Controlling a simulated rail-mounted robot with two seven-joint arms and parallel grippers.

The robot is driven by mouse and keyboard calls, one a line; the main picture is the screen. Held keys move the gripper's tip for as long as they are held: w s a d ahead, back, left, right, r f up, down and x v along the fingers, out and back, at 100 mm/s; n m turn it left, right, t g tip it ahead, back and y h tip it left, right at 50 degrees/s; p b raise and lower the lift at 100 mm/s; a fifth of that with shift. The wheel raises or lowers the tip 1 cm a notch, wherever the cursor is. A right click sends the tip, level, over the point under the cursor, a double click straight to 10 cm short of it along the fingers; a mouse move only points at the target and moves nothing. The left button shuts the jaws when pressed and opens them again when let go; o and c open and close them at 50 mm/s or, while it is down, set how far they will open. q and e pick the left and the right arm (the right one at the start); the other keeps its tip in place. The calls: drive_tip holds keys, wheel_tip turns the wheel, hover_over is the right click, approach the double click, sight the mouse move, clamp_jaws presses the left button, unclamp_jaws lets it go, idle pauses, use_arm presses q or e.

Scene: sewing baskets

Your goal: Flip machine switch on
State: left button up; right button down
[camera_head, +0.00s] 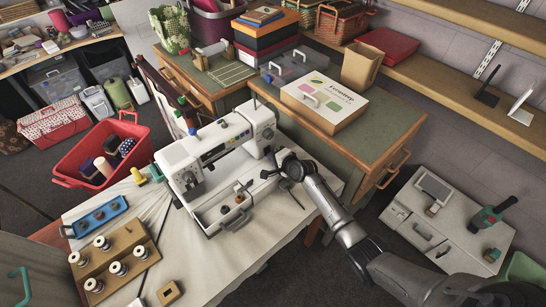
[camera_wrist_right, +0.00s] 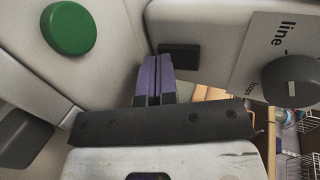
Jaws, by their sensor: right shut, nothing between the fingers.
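The white sewing machine (camera_head: 221,137) stands on the light cloth-covered table. My right gripper (camera_head: 271,168) is at the right end of the machine, low beside its body. In the right wrist view its two purple fingertips (camera_wrist_right: 155,77) are together with nothing between them, close to the white machine body (camera_wrist_right: 110,40). A small black block (camera_wrist_right: 180,57), perhaps the switch, sits just right of the fingertips. I cannot tell whether they touch it, or which way it is set. A green round button (camera_wrist_right: 69,28) is at upper left. My left gripper is out of view.
A dark round knob (camera_wrist_right: 290,80) is at the right of the wrist view. A white box (camera_head: 325,97) lies on the green-topped cabinet behind. A red basket (camera_head: 78,165), a blue tray (camera_head: 99,216) and a wooden spool board (camera_head: 118,249) are left of the machine.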

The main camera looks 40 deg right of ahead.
drive_tip(key=shift+w+f+b, duration=0.1)
drive_tip(key=shift+f+b, duration=0.15)
drive_tip(key=shift+b, duration=0.35)
drive_tip(key=shift+r+t, duration=0.2)
drive_tip(key=shift+t, duration=0.1)
